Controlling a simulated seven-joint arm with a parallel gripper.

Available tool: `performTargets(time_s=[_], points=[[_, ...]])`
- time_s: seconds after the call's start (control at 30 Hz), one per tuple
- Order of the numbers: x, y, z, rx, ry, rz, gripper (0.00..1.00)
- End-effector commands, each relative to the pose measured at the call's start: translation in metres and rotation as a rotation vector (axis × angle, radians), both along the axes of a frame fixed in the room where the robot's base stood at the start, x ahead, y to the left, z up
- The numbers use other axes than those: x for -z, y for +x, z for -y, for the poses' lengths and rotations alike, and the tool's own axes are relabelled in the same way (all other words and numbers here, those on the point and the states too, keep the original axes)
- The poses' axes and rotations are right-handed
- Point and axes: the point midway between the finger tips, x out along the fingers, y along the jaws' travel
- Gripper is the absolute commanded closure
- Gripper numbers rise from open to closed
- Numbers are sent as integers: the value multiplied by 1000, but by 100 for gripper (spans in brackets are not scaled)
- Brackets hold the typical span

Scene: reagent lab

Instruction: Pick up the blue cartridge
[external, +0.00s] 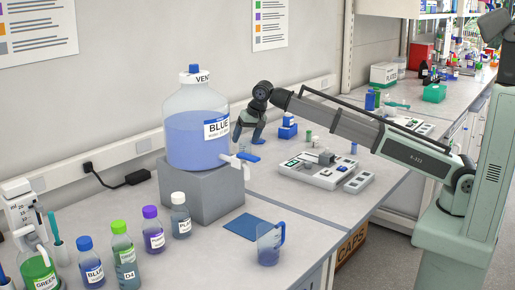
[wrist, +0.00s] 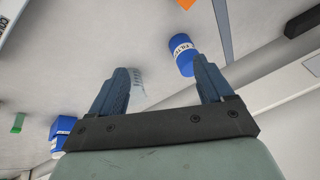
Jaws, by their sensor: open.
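A blue cylinder with a white label, which looks like the blue cartridge (wrist: 182,56), shows in the wrist view near the tip of the right finger. I cannot tell the gap between them. I do not make it out in the external view, where the large bottle may hide it. My gripper (wrist: 162,66) is open, with nothing seen between its fingers. In the external view my gripper (external: 248,138) hangs just right of the large bottle, fingers pointing down.
The large blue-liquid bottle (external: 196,125) stands on a grey block (external: 190,190) close to my gripper. A blue box (external: 288,129) stands behind, also in the wrist view (wrist: 62,130). A grey device (external: 318,172) sits to the right. A blue-tinted jug (external: 268,245) stands in front.

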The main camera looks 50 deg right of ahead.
Motion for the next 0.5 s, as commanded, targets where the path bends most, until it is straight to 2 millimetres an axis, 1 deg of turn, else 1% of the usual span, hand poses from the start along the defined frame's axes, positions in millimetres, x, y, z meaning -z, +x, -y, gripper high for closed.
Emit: performTargets(time_s=[0.03,0.1,0.2,0.33,0.5], points=[[-3,8,-2,-75,-21,42,20],[-8,17,-5,-185,-58,99,20],[-13,27,-8,-323,-113,166,20],[-18,33,-11,-453,-171,217,20],[-17,35,-11,-536,-212,227,20]])
